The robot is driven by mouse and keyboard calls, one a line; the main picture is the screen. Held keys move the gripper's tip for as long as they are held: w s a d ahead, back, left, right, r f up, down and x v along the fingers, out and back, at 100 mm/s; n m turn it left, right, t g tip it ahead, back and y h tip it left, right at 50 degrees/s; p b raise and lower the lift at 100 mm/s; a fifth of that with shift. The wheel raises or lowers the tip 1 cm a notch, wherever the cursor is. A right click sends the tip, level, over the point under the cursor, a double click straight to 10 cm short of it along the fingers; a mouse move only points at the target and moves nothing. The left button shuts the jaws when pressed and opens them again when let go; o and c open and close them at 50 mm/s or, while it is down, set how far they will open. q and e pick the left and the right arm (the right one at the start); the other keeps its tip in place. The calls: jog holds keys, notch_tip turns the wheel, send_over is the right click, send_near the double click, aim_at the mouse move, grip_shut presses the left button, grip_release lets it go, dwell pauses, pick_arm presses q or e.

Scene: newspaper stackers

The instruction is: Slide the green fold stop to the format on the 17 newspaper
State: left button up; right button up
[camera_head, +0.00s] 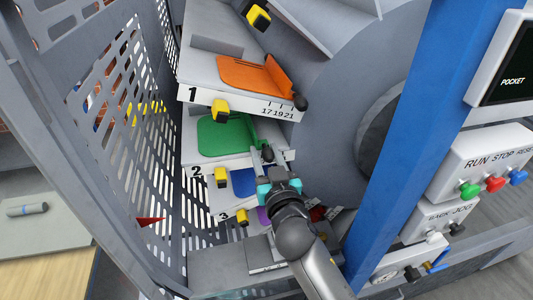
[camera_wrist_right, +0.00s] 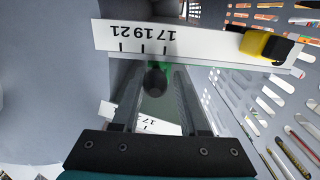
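The green fold stop (camera_head: 222,136) lies on the shelf marked 2 in the head view, its upright flap at its right end. My right gripper (camera_head: 262,155) reaches to the front right end of this shelf. In the right wrist view its two fingers (camera_wrist_right: 158,92) stand apart, with a dark round knob (camera_wrist_right: 155,80) between them. A bit of green (camera_wrist_right: 167,73) shows behind the knob. I cannot tell whether the fingers touch the knob. The shelf's scale is partly hidden by my gripper. No newspaper can be made out. My left gripper is out of view.
Above is the shelf marked 1 with an orange stop (camera_head: 243,75) and a 17-19-21 scale (camera_head: 277,110). Below are blue (camera_head: 243,183) and purple (camera_head: 262,216) stops. A perforated grey panel (camera_head: 120,100) stands left, a blue post (camera_head: 405,130) and button boxes (camera_head: 480,160) right.

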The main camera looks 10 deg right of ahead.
jog(key=s+b, duration=0.2)
jog(key=s, duration=1.3)
jog(key=shift+s+d, duration=0.15)
jog(key=shift+d, duration=0.15)
